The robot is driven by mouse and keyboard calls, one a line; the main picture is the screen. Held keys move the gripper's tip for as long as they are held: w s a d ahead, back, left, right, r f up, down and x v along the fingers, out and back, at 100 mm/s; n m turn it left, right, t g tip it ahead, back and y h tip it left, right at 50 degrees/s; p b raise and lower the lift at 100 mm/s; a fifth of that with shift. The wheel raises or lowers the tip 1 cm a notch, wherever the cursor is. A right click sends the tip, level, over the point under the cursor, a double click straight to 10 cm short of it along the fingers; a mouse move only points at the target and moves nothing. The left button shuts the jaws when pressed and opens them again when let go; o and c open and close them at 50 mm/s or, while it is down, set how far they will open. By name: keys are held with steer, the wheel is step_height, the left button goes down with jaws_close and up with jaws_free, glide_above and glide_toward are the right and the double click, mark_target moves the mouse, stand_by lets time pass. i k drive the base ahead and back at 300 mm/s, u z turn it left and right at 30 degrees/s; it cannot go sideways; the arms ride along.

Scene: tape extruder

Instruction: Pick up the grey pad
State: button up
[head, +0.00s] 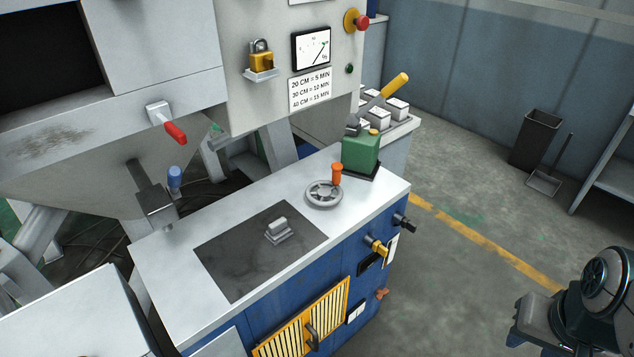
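A dark grey, flat rectangular area (228,262) lies on the light worktop of the blue cabinet, left of centre. A small light grey piece with a raised block on top (278,231) rests on its right part. This small piece looks like the grey pad, though the view does not settle which of the two is meant. Nothing touches or covers the small piece. Part of my dark arm shows at the lower right, well apart from the worktop. No gripper fingers can be made out.
A handwheel (323,194) with an orange knob and a green block (361,153) stand on the worktop's right part. A blue-knobbed lever (174,178) rises behind its left part. Yellow and black knobs stick out from the cabinet's right side.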

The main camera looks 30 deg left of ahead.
mark_target(279, 231)
steer(key=u, duration=0.85)
steer(key=i, duration=0.95)
steer(key=u, duration=0.95)
